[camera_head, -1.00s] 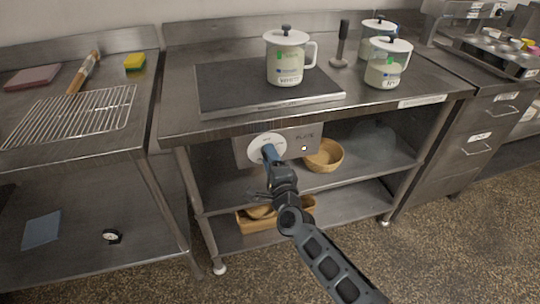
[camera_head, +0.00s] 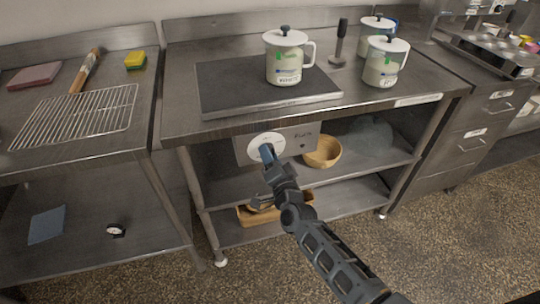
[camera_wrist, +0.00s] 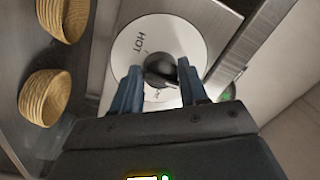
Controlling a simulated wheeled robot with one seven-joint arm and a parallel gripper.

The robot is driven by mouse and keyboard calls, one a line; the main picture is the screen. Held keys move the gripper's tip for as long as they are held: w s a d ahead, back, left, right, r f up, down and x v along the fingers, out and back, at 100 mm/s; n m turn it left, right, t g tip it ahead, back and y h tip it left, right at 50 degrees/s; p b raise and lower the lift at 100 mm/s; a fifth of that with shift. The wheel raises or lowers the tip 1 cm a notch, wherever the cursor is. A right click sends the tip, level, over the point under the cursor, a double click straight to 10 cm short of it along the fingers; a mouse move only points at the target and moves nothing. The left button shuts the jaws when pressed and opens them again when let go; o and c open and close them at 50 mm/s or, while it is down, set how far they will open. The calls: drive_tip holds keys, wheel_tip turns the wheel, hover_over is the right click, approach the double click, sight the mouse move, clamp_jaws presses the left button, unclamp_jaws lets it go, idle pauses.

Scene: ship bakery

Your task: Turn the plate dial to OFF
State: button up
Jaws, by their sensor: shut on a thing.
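The plate dial is a black knob (camera_wrist: 160,70) on a round white disc (camera_wrist: 140,40), set in a grey panel (camera_head: 303,138) under the front of the counter. The word HOT shows on the disc in the wrist view; the lettering nearer the fingers is too small to read. My gripper (camera_head: 267,153) is at the dial in the head view, its blue fingers covering part of the disc. In the wrist view my gripper (camera_wrist: 158,88) has one finger on either side of the knob and is shut on it. Where the knob points is hard to tell.
A dark hot plate (camera_head: 225,88) with a lidded white jug (camera_head: 284,65) lies on the counter above. A wooden bowl (camera_head: 323,152) stands on the shelf right of the panel, and a wooden tray (camera_head: 250,216) lies below. A wire rack (camera_head: 80,115) is on the left counter.

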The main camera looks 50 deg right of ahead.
drive_tip(key=shift+f, duration=0.15)
drive_tip(key=o, duration=1)
drive_tip(key=shift+o, duration=0.2)
drive_tip(key=v, duration=0.7)
drive_tip(key=shift+s+a, duration=0.2)
drive_tip(key=shift+s, duration=0.15)
drive_tip(key=s+a+r+n+y, duration=0.25)
drive_tip(key=s+a+n, duration=0.25)
drive_tip(key=s+a, duration=0.3)
drive_tip(key=s+a+r+n+y, duration=0.25)
drive_tip(key=s+a+n, duration=0.2)
drive_tip(key=s, duration=0.55)
drive_tip(key=s+a+r+n+y, duration=0.2)
drive_tip(key=s+a+r+n, duration=0.1)
drive_tip(key=s+r+n, duration=0.1)
drive_tip(key=s+a+r+n+g+y, duration=0.1)
drive_tip(key=s+a+r+n+y, duration=0.1)
drive_tip(key=s+r, duration=0.5)
drive_tip(key=shift+s+a+r+n+y, duration=0.3)
drive_tip(key=shift+s+a+n, duration=0.45)
drive_tip(key=shift+n, duration=0.2)
